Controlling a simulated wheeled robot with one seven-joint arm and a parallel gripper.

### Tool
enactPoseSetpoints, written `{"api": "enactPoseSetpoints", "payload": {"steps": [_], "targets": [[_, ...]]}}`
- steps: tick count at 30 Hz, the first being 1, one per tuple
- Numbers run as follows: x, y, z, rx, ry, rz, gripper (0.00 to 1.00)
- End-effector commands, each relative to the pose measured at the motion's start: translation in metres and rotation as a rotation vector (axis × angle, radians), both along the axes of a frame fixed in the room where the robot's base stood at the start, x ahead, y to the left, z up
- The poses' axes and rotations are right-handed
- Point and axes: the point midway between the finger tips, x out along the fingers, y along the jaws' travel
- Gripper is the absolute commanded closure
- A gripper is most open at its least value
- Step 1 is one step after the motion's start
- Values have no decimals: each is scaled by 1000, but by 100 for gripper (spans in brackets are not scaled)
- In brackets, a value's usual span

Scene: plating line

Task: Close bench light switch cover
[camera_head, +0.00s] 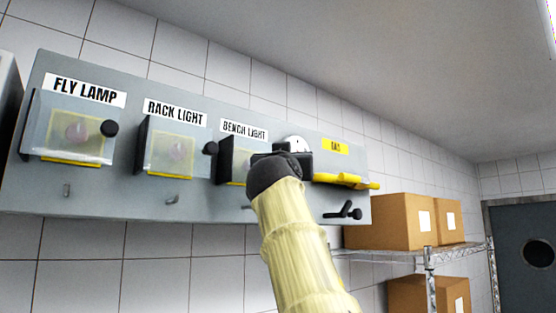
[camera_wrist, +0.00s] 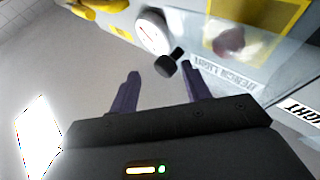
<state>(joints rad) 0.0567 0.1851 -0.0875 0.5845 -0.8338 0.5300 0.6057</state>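The bench light switch cover (camera_head: 236,160) is a clear box-like cover under the BENCH LIGHT label (camera_head: 244,130), partly hidden by my gripper (camera_head: 282,160). In the wrist view the clear cover (camera_wrist: 262,68) lies over the red button (camera_wrist: 229,41) on its yellow plate and across part of the label. Its black knob (camera_wrist: 167,64) shows between and just beyond my two fingertips. My gripper (camera_wrist: 160,71) is open, its fingers spread either side of the knob, with no clear contact. I cannot tell how far the cover stands from the panel.
The fly lamp cover (camera_head: 66,132) and rack light cover (camera_head: 172,150) are to the left on the grey panel (camera_head: 110,205). A round white gauge (camera_head: 295,142) and a yellow handle (camera_head: 345,180) are at the right. Cardboard boxes (camera_head: 390,222) stand on a wire shelf.

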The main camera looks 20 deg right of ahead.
Motion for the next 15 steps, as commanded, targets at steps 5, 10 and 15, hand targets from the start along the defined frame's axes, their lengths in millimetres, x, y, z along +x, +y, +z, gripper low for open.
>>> {"api": "enactPoseSetpoints", "payload": {"steps": [5, 10, 15], "targets": [[3, -2, -3, 3, 10, -7, 56], [6, -1, -6, 7, 16, -2, 56], [8, -1, -9, 9, 21, 1, 56]]}}
